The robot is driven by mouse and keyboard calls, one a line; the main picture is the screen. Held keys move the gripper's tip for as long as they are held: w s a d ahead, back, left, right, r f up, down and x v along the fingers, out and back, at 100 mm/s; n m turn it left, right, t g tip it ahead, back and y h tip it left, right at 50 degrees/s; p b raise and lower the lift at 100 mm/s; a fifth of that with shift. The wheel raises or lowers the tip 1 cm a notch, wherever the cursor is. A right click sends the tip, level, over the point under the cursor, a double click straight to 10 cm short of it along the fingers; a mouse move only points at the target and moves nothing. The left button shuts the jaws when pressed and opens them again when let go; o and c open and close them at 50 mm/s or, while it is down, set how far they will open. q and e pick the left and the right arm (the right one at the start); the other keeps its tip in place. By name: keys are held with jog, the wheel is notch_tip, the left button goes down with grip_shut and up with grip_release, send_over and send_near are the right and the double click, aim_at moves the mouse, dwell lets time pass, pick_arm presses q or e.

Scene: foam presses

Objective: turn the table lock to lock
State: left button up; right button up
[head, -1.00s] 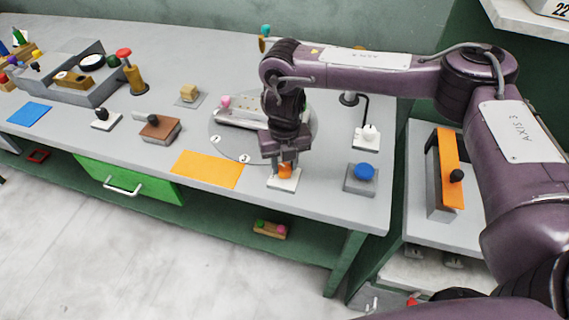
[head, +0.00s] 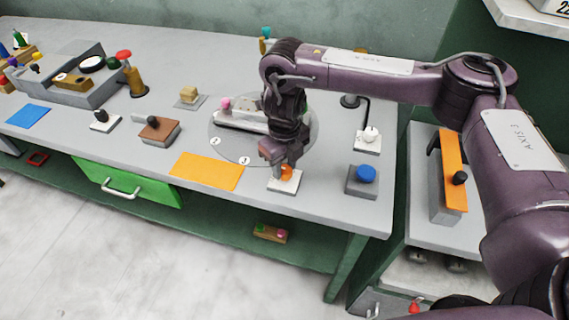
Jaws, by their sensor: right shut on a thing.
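The table lock shows as an orange knob (head: 287,173) on a white square base (head: 284,184) near the front edge of the workbench. My right gripper (head: 281,166) points down over it and is shut on the knob. The fingers hide part of the knob, so I cannot read its exact angle. The round grey table (head: 223,144) lies just behind and to the left, with numbered marks on its rim and a long pale fixture on it. My left gripper is not in view.
A blue button (head: 366,173) on a grey box stands to the right of the lock. A white-knobbed switch (head: 370,135) is behind that button. An orange mat (head: 207,171) lies flat to the left. My right arm crosses above the bench's right side.

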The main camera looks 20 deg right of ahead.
aim_at(285, 168)
jog(key=o, duration=1)
notch_tip(285, 168, up, 8)
jog(key=shift+f+p, duration=0.1)
jog(key=shift+p, duration=0.25)
